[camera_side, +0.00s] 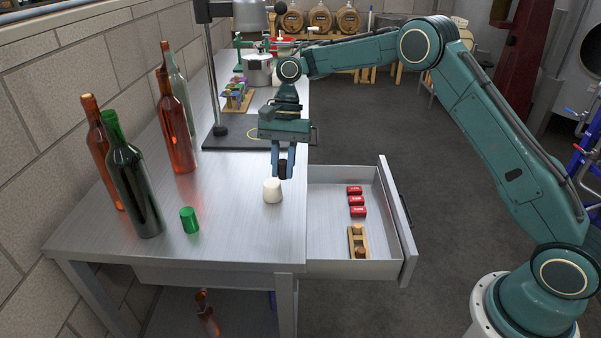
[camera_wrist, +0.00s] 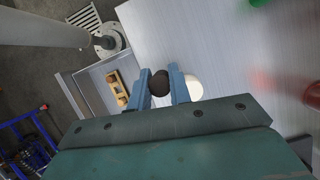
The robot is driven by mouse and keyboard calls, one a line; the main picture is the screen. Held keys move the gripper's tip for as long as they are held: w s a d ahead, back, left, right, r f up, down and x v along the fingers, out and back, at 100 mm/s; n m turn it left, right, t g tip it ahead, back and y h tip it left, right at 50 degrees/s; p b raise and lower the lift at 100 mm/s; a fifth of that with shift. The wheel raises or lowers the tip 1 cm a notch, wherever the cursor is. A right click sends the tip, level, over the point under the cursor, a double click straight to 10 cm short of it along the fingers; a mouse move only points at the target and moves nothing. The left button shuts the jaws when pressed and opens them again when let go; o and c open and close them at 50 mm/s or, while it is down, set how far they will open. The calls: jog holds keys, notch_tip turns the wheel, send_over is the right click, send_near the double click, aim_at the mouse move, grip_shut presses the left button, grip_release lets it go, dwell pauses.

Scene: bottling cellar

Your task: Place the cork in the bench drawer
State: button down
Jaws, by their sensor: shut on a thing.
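My gripper (camera_side: 283,172) points down above the bench top, close to its right edge and left of the open drawer. Its fingers are shut on a dark, rounded piece that looks like the cork (camera_side: 283,166). In the wrist view the dark cork (camera_wrist: 160,82) shows between the blue fingertips (camera_wrist: 160,86). The bench drawer (camera_side: 326,225) is pulled out to the right of the bench, and it also shows in the wrist view (camera_wrist: 92,92). A white stopper-like piece (camera_side: 272,192) stands on the bench just below the gripper.
The drawer holds several red boxes (camera_side: 357,201) and a small wooden rack (camera_side: 352,240) with brown pieces; its left floor is bare. Bottles (camera_side: 135,190) and a green cap (camera_side: 189,220) stand on the bench at left. A stand's post (camera_side: 210,70) rises behind.

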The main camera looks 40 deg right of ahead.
jog(key=w+a+r+m+t, duration=0.1)
jog(key=a+r+m, duration=0.1)
jog(key=r, duration=0.3)
jog(key=w+a+r+m+t+y, duration=0.1)
jog(key=r+m, duration=0.4)
jog(key=shift+w+a+t, duration=0.3)
jog(key=shift+a, duration=0.1)
jog(key=shift+f, duration=0.1)
send_over(261, 216)
jog(key=d, duration=0.2)
jog(key=f, duration=1.5)
jog(key=shift+a+f, duration=0.25)
jog(key=shift+f, duration=0.1)
jog(key=shift+f, duration=2.1)
jog(key=shift+f, duration=0.1)
